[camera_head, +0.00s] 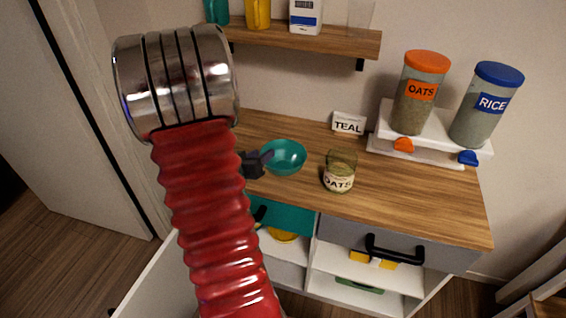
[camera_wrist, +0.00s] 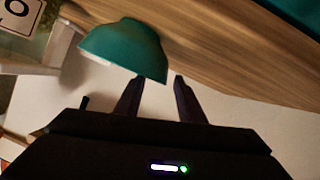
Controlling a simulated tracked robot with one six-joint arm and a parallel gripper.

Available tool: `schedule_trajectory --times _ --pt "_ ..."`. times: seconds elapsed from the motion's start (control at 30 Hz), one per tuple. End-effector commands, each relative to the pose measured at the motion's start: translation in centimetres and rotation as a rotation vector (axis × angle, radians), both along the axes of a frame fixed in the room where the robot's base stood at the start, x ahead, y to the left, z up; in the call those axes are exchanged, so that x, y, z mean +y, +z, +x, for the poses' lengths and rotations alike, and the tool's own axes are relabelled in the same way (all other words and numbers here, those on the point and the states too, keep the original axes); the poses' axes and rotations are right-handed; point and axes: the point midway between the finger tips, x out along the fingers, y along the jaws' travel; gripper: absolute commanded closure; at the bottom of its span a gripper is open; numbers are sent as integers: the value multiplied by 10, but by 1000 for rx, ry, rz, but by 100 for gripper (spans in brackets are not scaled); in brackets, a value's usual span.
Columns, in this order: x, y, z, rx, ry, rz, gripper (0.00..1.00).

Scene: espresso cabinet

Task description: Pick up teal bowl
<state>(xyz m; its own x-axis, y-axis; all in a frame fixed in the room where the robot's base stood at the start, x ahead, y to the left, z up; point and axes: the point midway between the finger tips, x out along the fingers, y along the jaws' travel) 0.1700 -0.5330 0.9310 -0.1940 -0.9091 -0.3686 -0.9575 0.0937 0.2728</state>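The teal bowl (camera_head: 285,157) stands upright on the wooden counter top, left of a glass jar labelled OATS. My gripper (camera_head: 267,157) is at the bowl's left side, its dark fingers close to the rim. In the wrist view the bowl (camera_wrist: 125,45) appears upside down. There my gripper (camera_wrist: 159,80) has its two fingers apart, with an edge of the bowl showing between the fingertips. Whether either finger touches the bowl I cannot tell. My red arm hides part of the counter's left side in the head view.
The OATS jar (camera_head: 339,171) stands right of the bowl. A TEAL card (camera_head: 348,123) is behind it. Dispensers marked OATS (camera_head: 419,92) and RICE (camera_head: 485,105) stand at the back right. A shelf (camera_head: 330,38) hangs above. The counter's front right is clear.

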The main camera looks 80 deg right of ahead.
Motion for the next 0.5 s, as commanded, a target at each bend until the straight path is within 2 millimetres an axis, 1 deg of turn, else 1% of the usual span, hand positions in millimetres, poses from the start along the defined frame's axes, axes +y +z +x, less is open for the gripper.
schedule_trajectory --times 0.2,0.3,0.5 --pt "-25 -12 -5 0 -2 -1 64" --pt "-32 -15 -6 -1 -3 -1 64" --pt "-35 -16 -6 -1 0 -1 64"
